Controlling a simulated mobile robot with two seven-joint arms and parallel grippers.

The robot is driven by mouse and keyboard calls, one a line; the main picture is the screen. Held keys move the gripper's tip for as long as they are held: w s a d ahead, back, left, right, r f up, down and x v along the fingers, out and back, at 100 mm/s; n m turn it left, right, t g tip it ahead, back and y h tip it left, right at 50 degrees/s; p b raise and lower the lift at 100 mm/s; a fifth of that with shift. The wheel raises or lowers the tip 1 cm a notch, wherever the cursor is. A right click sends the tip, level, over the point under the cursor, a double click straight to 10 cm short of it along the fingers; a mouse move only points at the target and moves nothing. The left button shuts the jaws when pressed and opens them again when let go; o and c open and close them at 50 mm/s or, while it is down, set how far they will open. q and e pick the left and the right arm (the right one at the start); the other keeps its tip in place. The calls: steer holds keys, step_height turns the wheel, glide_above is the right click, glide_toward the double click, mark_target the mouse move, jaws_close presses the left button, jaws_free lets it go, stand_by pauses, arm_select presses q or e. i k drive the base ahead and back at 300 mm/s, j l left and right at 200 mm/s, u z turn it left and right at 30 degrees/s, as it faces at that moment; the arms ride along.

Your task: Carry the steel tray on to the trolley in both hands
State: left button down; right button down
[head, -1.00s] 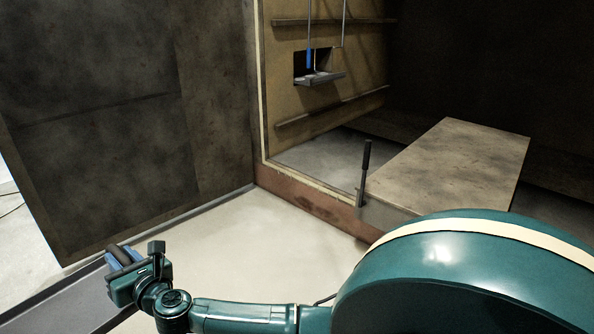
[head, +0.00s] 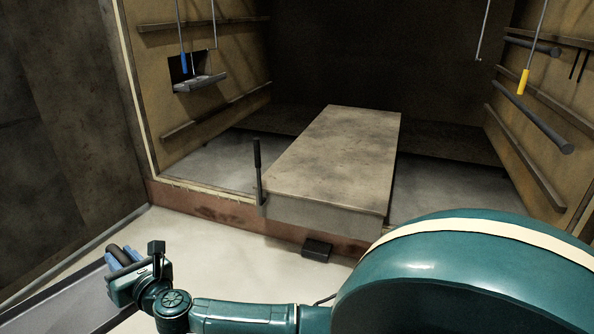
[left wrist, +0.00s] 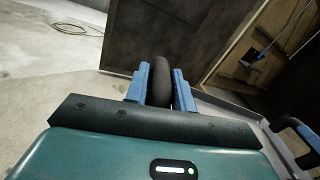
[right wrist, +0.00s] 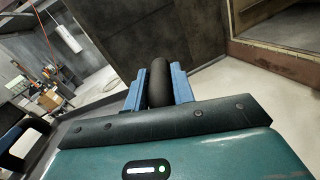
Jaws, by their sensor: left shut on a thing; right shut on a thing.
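My right gripper (head: 124,262) is at the lower left of the head view, its blue fingers shut on a dark rounded handle (head: 118,252). A grey surface beside it, which looks like the steel tray (head: 55,300), runs off the lower left of the picture; most of it is hidden. In the left wrist view my left gripper (left wrist: 161,88) is shut on a similar dark handle (left wrist: 162,72). The right wrist view also shows the right gripper (right wrist: 158,88) shut on its handle. I cannot make out a trolley for certain.
A long flat-topped block (head: 335,150) stands in the oven chamber, with a dark upright lever (head: 257,170) at its near left corner. A brown sill (head: 210,207) edges the chamber. A dark panel (head: 60,130) stands at left.

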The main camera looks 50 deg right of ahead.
mark_target(335, 182)
steer(key=z, duration=1.45)
steer(key=i+z, duration=0.15)
steer(key=z, duration=0.35)
steer(key=i+l, duration=0.15)
steer(key=i, duration=1.35)
steer(key=i+l, duration=0.1)
steer(key=i, duration=1.45)
